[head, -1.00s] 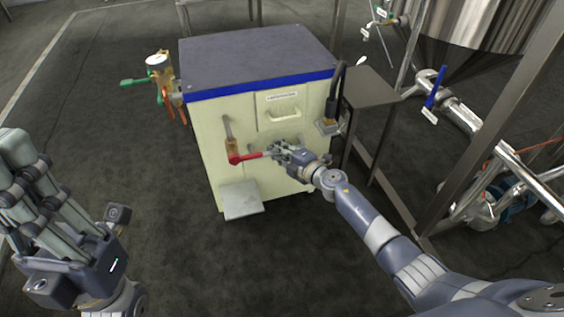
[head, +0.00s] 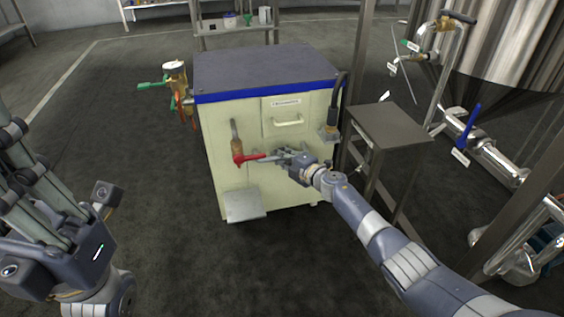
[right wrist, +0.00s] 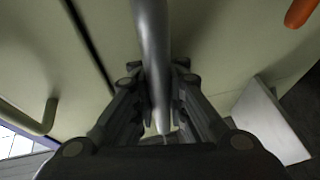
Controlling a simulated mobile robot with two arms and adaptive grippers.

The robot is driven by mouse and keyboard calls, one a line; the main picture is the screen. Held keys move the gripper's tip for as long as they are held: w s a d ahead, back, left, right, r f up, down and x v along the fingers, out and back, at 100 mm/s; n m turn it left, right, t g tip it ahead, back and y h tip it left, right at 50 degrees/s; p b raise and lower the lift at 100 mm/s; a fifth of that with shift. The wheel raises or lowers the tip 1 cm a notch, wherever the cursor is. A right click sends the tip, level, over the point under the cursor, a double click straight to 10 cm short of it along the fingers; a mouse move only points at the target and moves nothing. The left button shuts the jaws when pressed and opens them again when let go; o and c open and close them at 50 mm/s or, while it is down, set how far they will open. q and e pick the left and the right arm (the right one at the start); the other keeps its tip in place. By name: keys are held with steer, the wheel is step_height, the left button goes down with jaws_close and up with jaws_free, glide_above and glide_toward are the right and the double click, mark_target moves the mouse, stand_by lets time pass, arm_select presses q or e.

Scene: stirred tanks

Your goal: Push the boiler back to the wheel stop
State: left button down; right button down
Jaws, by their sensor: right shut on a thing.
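The boiler (head: 218,143) is a cream cabinet with a dark top and a blue band, upright on the floor in the middle of the head view. My right gripper (head: 285,154) is at its front face, below the drawer handle and beside the red lever (head: 246,158). It is shut on a grey metal bar handle, which shows between the fingers in the right wrist view (right wrist: 152,60). My left gripper (head: 30,190) is at the left edge, apart from the boiler, its fingertips partly cut off. I cannot make out a wheel stop.
A brass valve with a green lever (head: 152,87) sticks out at the boiler's left. A small metal table (head: 390,125) and a steel tank (head: 510,50) on a frame stand close on the right. A shelf (head: 236,30) is behind. The floor at left is clear.

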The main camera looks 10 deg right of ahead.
steer(key=shift+w+d+r, duration=0.25)
steer(key=shift+w+r, duration=0.1)
steer(key=shift+w, duration=0.3)
steer(key=c, duration=1.6)
jaws_free()
steer(key=shift+d+r, duration=0.1)
steer(key=shift+o, duration=0.2)
steer(key=shift+s, duration=0.1)
steer(key=shift+s+f, duration=0.1)
steer(key=shift+f, duration=0.15)
steer(key=v, duration=1.2)
